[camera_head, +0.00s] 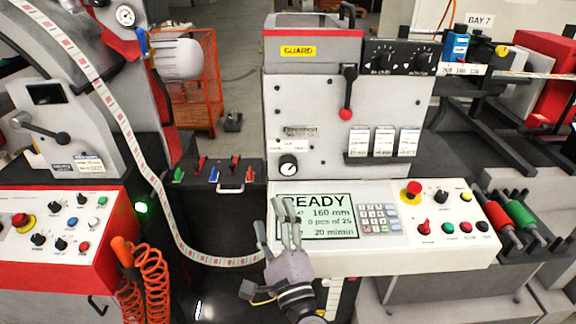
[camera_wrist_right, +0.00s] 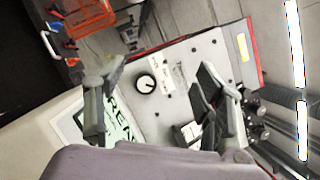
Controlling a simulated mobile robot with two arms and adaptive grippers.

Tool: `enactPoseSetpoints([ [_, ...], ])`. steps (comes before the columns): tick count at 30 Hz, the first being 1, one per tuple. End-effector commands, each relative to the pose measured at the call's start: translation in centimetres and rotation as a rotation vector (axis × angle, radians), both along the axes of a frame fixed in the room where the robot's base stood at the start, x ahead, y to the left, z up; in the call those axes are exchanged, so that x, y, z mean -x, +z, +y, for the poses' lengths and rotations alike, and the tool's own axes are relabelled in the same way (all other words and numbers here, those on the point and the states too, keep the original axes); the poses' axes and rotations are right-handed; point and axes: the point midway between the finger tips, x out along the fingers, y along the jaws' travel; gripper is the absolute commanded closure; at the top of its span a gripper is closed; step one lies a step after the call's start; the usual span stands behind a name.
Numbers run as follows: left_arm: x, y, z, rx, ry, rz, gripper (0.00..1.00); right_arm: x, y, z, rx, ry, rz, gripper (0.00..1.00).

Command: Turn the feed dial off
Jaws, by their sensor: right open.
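My left gripper is not in view.
A red-knobbed lever (camera_head: 347,95) hangs right of the dial. A keypad (camera_head: 377,217) and a red stop button (camera_head: 413,188) lie right of the screen. A label strip (camera_head: 135,145) curves down at left, close to my gripper. Small coloured levers (camera_head: 213,173) stand left of the dial.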

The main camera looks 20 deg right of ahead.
Motion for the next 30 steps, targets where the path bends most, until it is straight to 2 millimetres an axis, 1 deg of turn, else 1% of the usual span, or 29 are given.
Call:
enactPoseSetpoints([
  [1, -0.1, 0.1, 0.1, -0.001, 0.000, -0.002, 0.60, -0.3, 0.9, -1.2, -0.158, -0.037, 0.009, 0.38],
  [3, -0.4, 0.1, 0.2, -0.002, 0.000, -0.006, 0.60, -0.7, 0.9, -2.6, -0.363, -0.087, 0.042, 0.38],
  [6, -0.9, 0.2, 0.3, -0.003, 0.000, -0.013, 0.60, -1.0, 0.1, -3.7, -0.585, -0.135, 0.096, 0.38],
  [9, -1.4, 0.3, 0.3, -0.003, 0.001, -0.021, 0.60, -1.1, -0.7, -4.0, -0.713, -0.163, 0.142, 0.38],
  [13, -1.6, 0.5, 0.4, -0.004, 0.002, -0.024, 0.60, -1.6, -1.2, -4.1, -0.770, -0.177, 0.166, 0.38],
  [17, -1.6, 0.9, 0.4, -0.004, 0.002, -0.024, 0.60, -3.2, -1.1, -4.6, -0.770, -0.179, 0.166, 0.38],
  [30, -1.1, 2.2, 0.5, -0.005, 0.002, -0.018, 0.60, -12.4, -1.0, -7.4, -0.767, -0.180, 0.165, 0.38],
])
